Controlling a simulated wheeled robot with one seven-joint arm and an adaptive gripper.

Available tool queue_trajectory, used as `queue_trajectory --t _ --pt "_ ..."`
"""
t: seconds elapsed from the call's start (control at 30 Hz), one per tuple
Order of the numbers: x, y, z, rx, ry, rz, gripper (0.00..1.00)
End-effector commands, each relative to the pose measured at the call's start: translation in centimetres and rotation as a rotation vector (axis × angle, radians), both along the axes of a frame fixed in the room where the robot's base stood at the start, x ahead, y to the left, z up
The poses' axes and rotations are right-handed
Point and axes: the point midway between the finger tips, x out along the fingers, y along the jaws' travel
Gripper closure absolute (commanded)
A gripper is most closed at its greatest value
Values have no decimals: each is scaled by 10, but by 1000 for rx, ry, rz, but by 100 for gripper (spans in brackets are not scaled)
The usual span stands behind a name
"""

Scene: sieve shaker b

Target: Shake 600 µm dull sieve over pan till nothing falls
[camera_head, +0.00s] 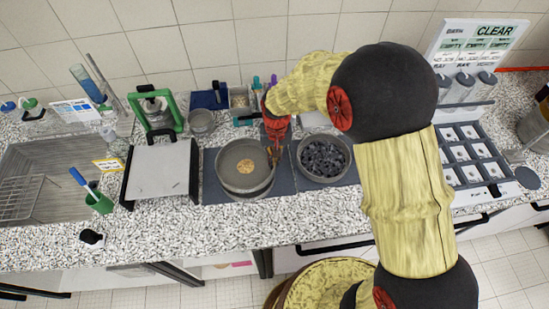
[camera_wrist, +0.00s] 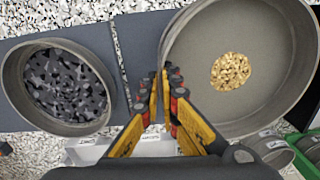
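A round grey sieve (camera_head: 231,155) holds a small patch of tan grains (camera_head: 246,166) on its mesh. My gripper (camera_head: 273,155) is at the sieve's right side in the head view. In the wrist view its fingers (camera_wrist: 164,78) are close together on the sieve wall. Any size label on the sieve is not readable.
A round vessel of dark chunks (camera_head: 300,164) stands close right on the dark mat (camera_head: 214,190). A white board (camera_head: 160,172) and green-framed device (camera_head: 154,108) stand left. A compartment tray (camera_head: 478,160) is at right. The front counter strip is mostly clear.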

Motion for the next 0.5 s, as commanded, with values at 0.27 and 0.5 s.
queue_trajectory --t 0.27,0.5 --pt "1 0 1 1 -2 0 100" --pt "3 -9 1 1 -2 -2 100"
